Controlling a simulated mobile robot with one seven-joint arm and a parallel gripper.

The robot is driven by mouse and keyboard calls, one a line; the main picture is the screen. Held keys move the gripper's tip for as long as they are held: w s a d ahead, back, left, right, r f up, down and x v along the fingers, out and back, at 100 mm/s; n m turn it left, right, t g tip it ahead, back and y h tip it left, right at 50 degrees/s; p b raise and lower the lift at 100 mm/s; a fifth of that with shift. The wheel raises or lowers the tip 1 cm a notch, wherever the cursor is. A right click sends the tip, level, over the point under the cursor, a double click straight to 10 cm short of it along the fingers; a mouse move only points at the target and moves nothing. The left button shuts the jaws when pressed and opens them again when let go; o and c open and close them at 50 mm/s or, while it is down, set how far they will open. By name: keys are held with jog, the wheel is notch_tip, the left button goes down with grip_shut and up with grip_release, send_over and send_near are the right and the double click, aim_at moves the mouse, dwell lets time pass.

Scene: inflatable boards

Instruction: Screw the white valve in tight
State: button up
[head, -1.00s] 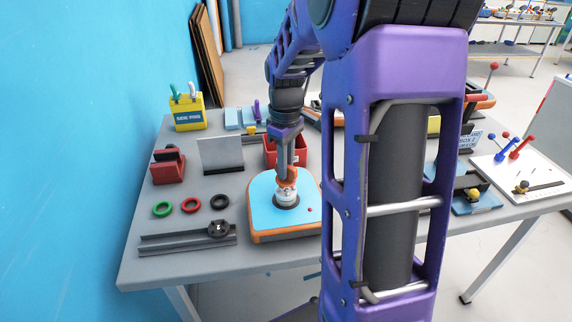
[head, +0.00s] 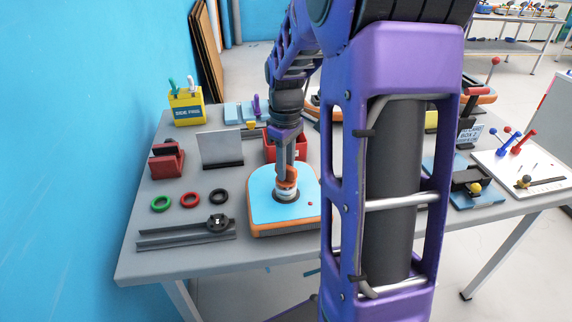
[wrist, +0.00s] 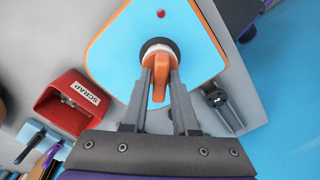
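The white valve (head: 286,194) stands upright in the dark round port (head: 298,198) of a blue-topped board with orange sides (head: 262,212). An orange grip piece (wrist: 159,84) tops the valve. In the wrist view a thin white rim of the valve (wrist: 158,46) shows inside the dark ring. My gripper (wrist: 160,72) points down over the valve, with one finger on each side of the orange piece. The fingers look closed on it. The fingertips hide part of the valve, and the exact contact is hard to see.
A red SCRAP bin (wrist: 72,102) stands behind the board. Green, red and black rings (head: 190,200) and a dark rail with a round knob (head: 185,236) lie to the left. A yellow SIDE PINS box (head: 187,107) stands at the back left. My arm hides the board's right side.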

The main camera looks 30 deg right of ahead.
jog(key=o, duration=0.3)
jog(key=shift+o, duration=0.2)
notch_tip(320, 180, up, 18)
jog(key=p, duration=0.2)
jog(key=shift+f, duration=0.25)
